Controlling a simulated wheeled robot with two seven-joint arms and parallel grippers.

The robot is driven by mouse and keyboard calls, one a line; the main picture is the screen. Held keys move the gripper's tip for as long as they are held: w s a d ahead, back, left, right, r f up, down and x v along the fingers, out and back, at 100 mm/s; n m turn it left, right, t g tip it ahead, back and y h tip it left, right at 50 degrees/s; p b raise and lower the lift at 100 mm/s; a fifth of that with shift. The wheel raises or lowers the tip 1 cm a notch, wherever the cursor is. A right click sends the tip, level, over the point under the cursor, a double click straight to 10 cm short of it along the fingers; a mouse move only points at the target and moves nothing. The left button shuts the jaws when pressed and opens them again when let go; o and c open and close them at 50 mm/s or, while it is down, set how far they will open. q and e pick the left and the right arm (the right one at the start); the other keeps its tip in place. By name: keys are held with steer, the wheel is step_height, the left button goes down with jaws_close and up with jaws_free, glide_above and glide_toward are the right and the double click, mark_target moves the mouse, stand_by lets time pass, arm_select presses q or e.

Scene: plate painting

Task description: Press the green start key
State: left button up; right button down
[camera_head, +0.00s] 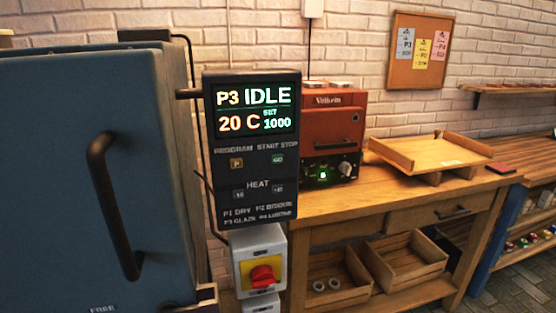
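The kiln's control panel (250,150) is a dark upright box left of centre in the head view. Its lit display (254,109) reads P3 IDLE, 20 C, SET 1000. The small green start key (278,159), marked GO, sits under the words START STOP. An orange-lettered P key (237,163) is to its left under PROGRAM. Two small heat keys are lower down. Neither of my grippers shows in the view, and nothing covers the panel.
The large blue kiln (60,180) with a dark vertical handle (112,205) stands at left. A red rotary switch (262,275) is below the panel. A wooden bench (330,205) at right bears a small red oven (333,120) and a wooden tray (400,157).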

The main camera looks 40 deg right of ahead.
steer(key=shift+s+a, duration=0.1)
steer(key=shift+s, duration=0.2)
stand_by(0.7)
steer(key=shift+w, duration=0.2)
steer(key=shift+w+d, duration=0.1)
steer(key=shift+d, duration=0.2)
